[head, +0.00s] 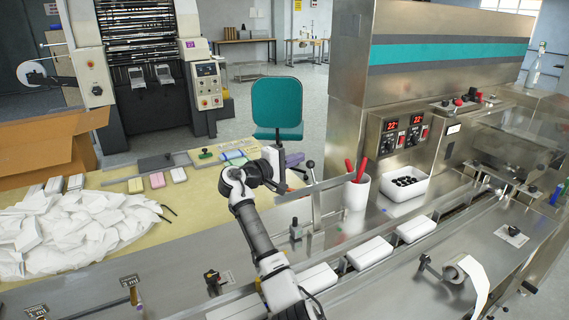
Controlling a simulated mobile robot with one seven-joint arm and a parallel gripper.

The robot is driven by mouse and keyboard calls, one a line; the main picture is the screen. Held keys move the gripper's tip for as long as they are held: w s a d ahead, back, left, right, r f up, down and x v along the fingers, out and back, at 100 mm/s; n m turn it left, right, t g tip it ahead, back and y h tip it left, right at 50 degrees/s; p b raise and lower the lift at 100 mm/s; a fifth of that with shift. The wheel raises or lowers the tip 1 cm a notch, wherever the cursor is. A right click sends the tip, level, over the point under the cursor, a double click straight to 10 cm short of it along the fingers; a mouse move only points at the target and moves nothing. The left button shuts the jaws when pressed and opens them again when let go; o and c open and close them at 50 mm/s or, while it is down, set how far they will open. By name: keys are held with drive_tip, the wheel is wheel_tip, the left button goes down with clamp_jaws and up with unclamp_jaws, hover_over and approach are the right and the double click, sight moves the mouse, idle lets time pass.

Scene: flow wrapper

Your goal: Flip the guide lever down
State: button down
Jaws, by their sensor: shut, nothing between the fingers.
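My gripper (289,189) is at the end of my arm, near the middle of the head view. It is shut and empty, and small in the picture. A lever with a dark ball knob (310,164) stands just right of it, its arm raised above a metal post. A flat metal guide bar (330,185) runs right from beside the gripper. I cannot tell whether the gripper touches the lever or the bar. Part of the lever's lower end is hard to make out.
A white cup (356,192) with red-handled tools and a white bin (405,186) of black parts stand to the right. White packs (369,252) lie along the conveyor in front. A heap of white wrappers (75,232) covers the left table. A teal chair (278,104) stands behind.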

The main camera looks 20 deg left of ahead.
drive_tip(key=shift+s+d+r, duration=0.1)
drive_tip(key=shift+s+d, duration=0.9)
drive_tip(key=shift+s, duration=0.25)
drive_tip(key=shift+d, duration=0.15)
